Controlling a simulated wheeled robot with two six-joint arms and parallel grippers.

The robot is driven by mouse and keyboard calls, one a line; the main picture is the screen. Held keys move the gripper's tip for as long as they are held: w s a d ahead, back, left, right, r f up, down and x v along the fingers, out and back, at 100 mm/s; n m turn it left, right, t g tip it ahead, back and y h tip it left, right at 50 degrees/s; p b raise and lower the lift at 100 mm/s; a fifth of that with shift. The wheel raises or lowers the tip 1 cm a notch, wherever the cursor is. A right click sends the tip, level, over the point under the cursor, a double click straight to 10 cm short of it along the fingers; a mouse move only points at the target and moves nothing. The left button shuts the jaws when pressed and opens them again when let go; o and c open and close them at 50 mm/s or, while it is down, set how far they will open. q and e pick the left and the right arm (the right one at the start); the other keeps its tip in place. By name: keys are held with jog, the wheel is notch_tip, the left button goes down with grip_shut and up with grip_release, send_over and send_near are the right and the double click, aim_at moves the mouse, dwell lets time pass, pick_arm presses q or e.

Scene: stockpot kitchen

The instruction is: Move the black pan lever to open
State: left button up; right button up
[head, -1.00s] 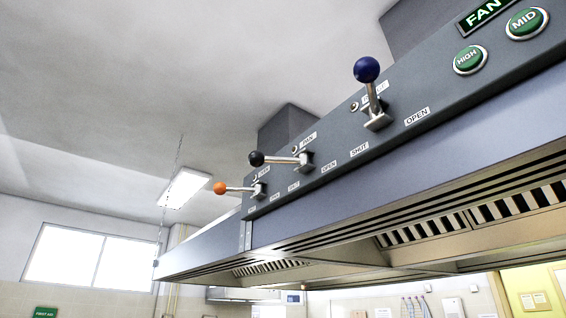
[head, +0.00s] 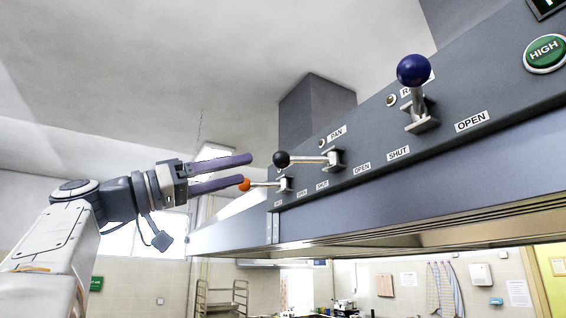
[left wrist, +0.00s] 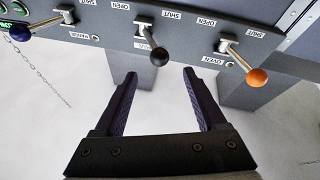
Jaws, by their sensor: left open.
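The black pan lever (head: 282,159) juts out from the grey hood panel, below the PAN label. Its SHUT label (head: 322,185) is on the left and its OPEN label (head: 362,168) on the right. My left gripper (head: 247,170) is open and empty, its fingers pointing towards the panel, left of the black knob in the head view. In the left wrist view the black knob (left wrist: 159,56) shows just beyond the fingertips (left wrist: 159,74), in line with the gap. The knob does not appear to be between the fingers. My right gripper is not in view.
The orange-knobbed oven lever (left wrist: 257,77) is to the right in the left wrist view; in the head view its knob (head: 244,184) appears by the lower fingertip. The blue-knobbed lever (head: 413,71) and a green HIGH button (head: 545,52) are farther right.

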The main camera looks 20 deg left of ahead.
aim_at(273, 160)
pick_arm(q)
jog(key=p+x, duration=0.1)
jog(key=x, duration=0.2)
jog(key=p+x, duration=0.2)
jog(key=x, duration=0.1)
jog(key=p+x, duration=0.2)
jog(key=x, duration=0.1)
jog(key=shift+r, duration=0.35)
jog(key=shift+w+d+p, duration=0.35)
jog(key=shift+d, duration=0.05)
grip_shut()
dwell(0.6)
